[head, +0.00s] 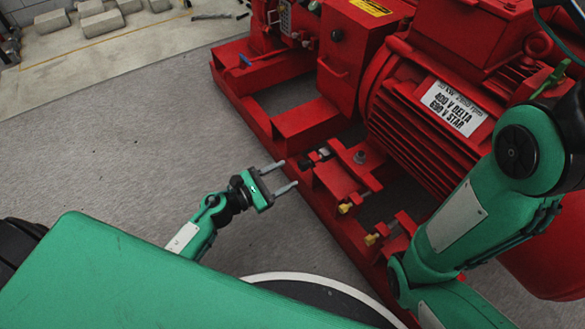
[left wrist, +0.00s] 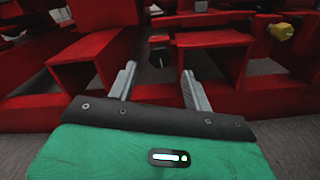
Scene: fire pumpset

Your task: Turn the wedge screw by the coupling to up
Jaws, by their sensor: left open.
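A small black screw head (head: 307,163) sticks out from the red base frame, on the side nearest me, below the red coupling housing. In the left wrist view the black screw head (left wrist: 159,57) is ahead of the gap between the fingers, with a small pale mark on it; its exact turn is hard to tell. My left gripper (head: 277,177) is open and empty, its two grey fingers pointing at the frame just short of the screw. The fingers (left wrist: 159,86) look apart from the screw. My right gripper is out of view.
Two yellow-headed screws (head: 346,207) (head: 371,239) sit further along the same frame; one yellow head (left wrist: 281,31) shows in the wrist view. The red motor (head: 420,120) stands behind. Grey floor (head: 130,150) is clear at left; concrete blocks (head: 100,22) lie far off.

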